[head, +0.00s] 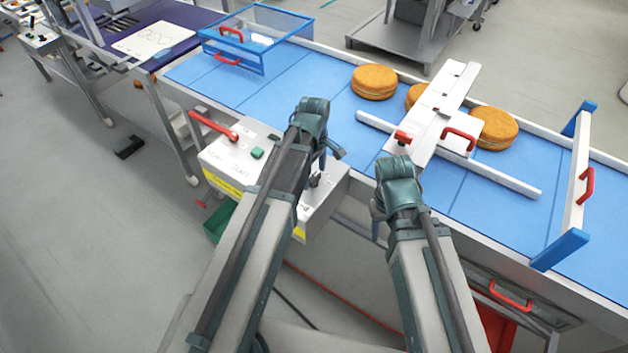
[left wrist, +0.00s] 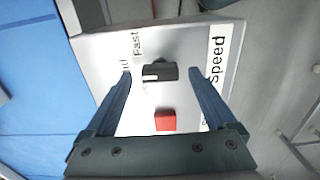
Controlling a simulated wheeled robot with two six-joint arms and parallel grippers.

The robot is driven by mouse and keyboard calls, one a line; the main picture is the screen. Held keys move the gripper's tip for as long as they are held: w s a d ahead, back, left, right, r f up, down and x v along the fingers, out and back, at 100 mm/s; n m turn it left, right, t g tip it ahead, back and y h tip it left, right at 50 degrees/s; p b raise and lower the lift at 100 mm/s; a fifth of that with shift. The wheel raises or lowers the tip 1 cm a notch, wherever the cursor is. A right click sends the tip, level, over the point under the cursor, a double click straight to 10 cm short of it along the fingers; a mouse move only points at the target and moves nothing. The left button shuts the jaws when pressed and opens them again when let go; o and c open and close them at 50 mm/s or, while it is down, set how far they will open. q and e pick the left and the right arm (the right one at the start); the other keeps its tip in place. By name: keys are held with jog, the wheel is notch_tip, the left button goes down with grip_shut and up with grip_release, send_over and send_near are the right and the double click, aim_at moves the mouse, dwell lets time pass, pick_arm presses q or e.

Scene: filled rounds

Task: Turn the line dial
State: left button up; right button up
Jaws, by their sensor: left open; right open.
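The control box (head: 231,166) stands at the near edge of the blue conveyor, with a sloping white top. In the left wrist view the black line dial (left wrist: 160,71) sits on its panel (left wrist: 190,45), with a white mark on one side and the labels "Fast" and "Speed" nearby. My left gripper (left wrist: 160,82) is open over the panel. The dial appears between its fingertips; contact cannot be told. In the head view my left gripper (head: 329,155) partly covers the box's right end. My right gripper (head: 378,215) is open and empty, beside the conveyor's near edge.
A red button (left wrist: 165,120) is beside the dial. The box also bears a red lever (head: 214,127) and green button (head: 257,153). Round cakes (head: 374,81) lie on the conveyor (head: 290,82), under and beside a white guide (head: 440,105). A blue-framed guard (head: 255,35) stands further left.

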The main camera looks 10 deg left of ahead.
pick_arm(q)
jog(key=shift+f, duration=0.3)
jog(key=c, duration=1.4)
jog(key=shift+m, duration=0.4)
jog(key=m, duration=0.4)
jog(key=shift+m, duration=0.4)
jog(key=m, duration=0.6)
jog(key=shift+o, duration=0.2)
jog(key=shift+m, duration=0.3)
